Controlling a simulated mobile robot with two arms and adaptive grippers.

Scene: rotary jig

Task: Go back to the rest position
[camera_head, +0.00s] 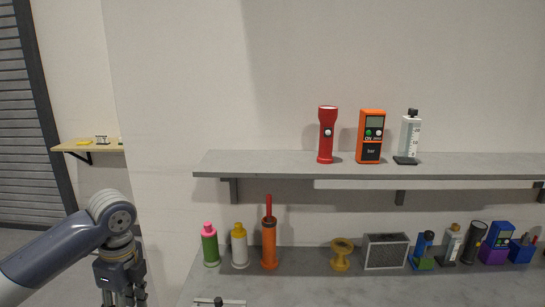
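My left gripper (124,296) hangs pointing down at the bottom left, in front of the wall and left of the grey counter (310,290). Its fingertips are cut off by the lower edge of the view, so I cannot tell whether it is open or shut. It is apart from the items on the counter. My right gripper is not in view.
A wall shelf (260,163) holds a red flashlight (326,134), an orange meter (370,136) and a white bottle (409,136). Below, the counter carries a green bottle (210,246), a yellow-topped bottle (239,247), an orange cylinder (269,244), a grey box (386,252) and several tools.

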